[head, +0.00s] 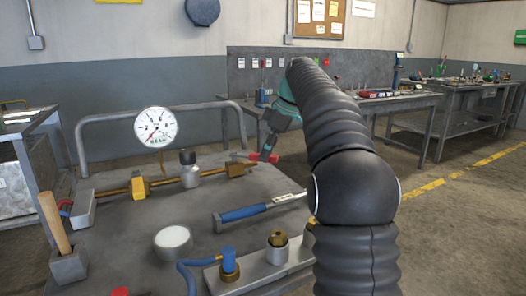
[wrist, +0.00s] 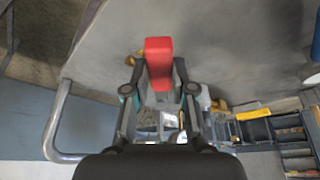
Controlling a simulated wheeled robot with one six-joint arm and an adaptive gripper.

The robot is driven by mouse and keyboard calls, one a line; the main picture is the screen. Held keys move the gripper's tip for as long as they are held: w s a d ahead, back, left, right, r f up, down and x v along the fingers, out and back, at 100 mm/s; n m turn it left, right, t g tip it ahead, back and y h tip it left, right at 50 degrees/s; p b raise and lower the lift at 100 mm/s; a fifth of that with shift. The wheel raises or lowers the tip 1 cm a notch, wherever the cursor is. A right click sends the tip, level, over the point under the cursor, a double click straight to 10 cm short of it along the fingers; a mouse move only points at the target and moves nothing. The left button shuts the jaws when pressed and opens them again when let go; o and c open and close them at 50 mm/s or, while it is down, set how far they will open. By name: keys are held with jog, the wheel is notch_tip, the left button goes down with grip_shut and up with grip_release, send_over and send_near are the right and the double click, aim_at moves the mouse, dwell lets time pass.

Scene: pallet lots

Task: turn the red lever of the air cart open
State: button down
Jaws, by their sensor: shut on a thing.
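The air cart (head: 125,225) is a grey metal cart with a rail at its back, a round white gauge and a brass pipe run along its top. The red lever (head: 270,158) is at the right end of that pipe, beside a brass valve body (head: 240,169). My gripper (head: 269,147) reaches down to the lever from above. In the wrist view the red lever (wrist: 159,60) sits between the two fingers, and my gripper (wrist: 159,75) is shut on it. The fingers hide part of the lever, and its exact angle is hard to tell.
A blue-handled tool (head: 245,213), a white-topped round part (head: 174,242), a blue hose fitting (head: 229,264) and a wooden-handled tool (head: 54,222) occupy the cart top. Workbenches (head: 400,101) stand behind. Open floor (head: 460,220) lies to the right.

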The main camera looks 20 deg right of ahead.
jog(key=shift+w+d+n+g, duration=0.35)
jog(key=shift+w+n, duration=0.4)
jog(key=shift+n, duration=0.2)
jog(key=shift+w+d+n+g, duration=0.25)
jog(key=shift+w+n+g, duration=0.1)
jog(key=shift+w+n, duration=0.5)
jog(key=c, duration=1)
grip_release()
jog(key=shift+o, duration=0.2)
jog(key=shift+s, duration=0.1)
